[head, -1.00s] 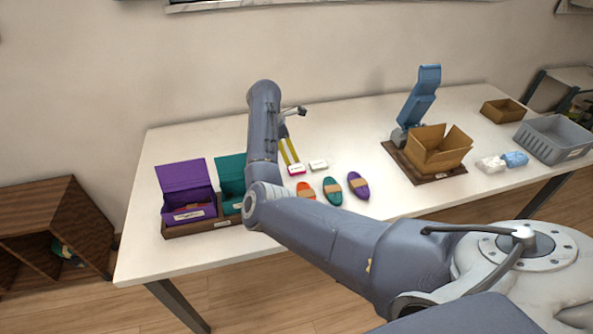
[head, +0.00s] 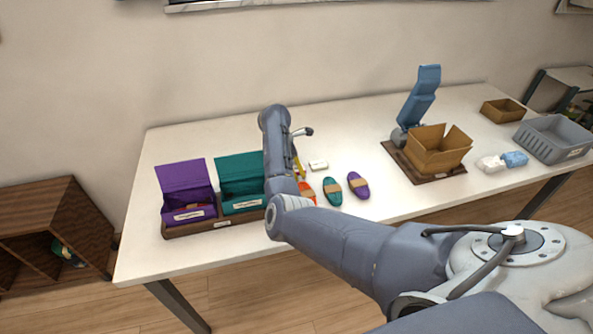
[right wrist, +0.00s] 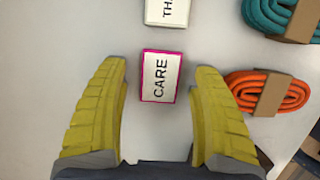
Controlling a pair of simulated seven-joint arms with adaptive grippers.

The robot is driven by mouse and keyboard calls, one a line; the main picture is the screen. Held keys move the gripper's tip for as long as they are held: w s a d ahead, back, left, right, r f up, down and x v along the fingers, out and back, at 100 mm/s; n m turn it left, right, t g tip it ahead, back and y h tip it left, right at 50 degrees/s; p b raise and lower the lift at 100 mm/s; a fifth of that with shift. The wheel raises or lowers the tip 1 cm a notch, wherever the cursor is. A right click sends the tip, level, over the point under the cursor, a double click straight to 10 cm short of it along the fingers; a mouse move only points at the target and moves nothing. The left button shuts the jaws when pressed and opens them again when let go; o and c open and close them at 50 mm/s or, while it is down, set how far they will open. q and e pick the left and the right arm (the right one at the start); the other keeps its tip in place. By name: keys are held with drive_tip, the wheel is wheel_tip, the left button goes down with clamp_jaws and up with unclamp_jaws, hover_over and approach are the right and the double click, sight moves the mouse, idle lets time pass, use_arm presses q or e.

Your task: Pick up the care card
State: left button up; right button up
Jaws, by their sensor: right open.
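The care card (right wrist: 161,77) is a small white block with a pink edge and the word CARE. In the right wrist view it lies on the white table between the fingertips of my right gripper (right wrist: 160,68). The gripper is open, with a gap between each yellow finger and the card. In the head view my right gripper (head: 299,167) shows only as a bit of yellow beside my arm, and the care card is hidden there. My left gripper is not in view.
Another white card (right wrist: 166,11), its text cut off, lies just beyond the care card. An orange cord bundle (right wrist: 268,92) lies close right of the fingers, a teal bundle (right wrist: 284,17) farther up. Purple (head: 187,188) and teal (head: 240,182) boxes stand left of my arm.

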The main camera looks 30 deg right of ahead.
drive_tip(key=c, duration=0.9)
